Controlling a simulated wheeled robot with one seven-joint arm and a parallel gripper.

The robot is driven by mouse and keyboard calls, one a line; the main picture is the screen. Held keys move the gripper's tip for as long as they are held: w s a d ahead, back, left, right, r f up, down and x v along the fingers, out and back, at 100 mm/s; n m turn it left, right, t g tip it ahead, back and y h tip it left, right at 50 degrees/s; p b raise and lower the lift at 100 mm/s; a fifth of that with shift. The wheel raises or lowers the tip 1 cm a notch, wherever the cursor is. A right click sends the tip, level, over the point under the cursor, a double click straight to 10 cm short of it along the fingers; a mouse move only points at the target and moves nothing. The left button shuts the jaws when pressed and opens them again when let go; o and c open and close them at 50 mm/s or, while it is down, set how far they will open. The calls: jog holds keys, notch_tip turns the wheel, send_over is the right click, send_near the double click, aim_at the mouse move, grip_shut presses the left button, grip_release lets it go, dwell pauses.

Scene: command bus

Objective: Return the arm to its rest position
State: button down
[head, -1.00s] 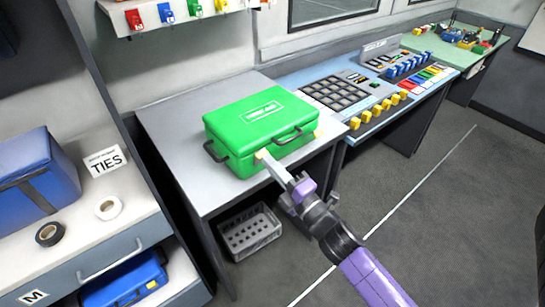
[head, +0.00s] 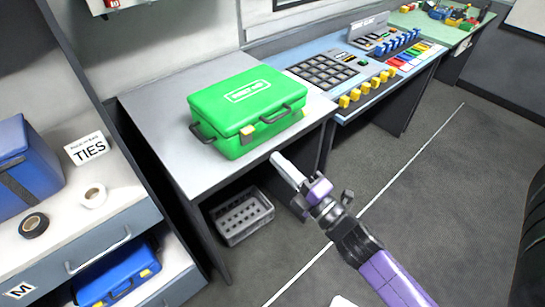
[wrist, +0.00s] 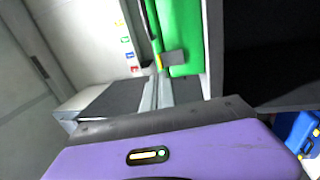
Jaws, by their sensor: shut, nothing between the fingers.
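My gripper (head: 280,161) is at the end of my purple and black arm, in front of the grey table's front edge. Its fingers are together with nothing between them. A green case (head: 246,104) with dark handles and yellow latches sits shut on the grey table (head: 160,110), a little beyond my fingertips; in the head view they look apart. The wrist view shows part of the green case (wrist: 182,35) past my fingers (wrist: 157,90).
A grey crate (head: 243,217) stands under the table. At left, a shelf unit (head: 130,208) holds a blue box (head: 25,165) and tape rolls. A console (head: 350,75) with buttons is beyond the table. Grey floor (head: 440,190) is clear at right.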

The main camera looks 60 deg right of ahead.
jog(key=shift+s, duration=0.1)
dwell(0.6)
jog(key=s+a+f+m+g+y, duration=0.2)
jog(key=s+a+m+g+y, duration=0.2)
jog(key=s+a+m, duration=1.1)
jog(key=s+a+y, duration=0.1)
jog(key=s+a, duration=0.2)
jog(key=a, duration=0.1)
jog(key=shift+s+a+g+y, duration=0.25)
jog(key=shift+s+g+y, duration=0.05)
jog(key=shift+s, duration=0.1)
dwell(1.2)
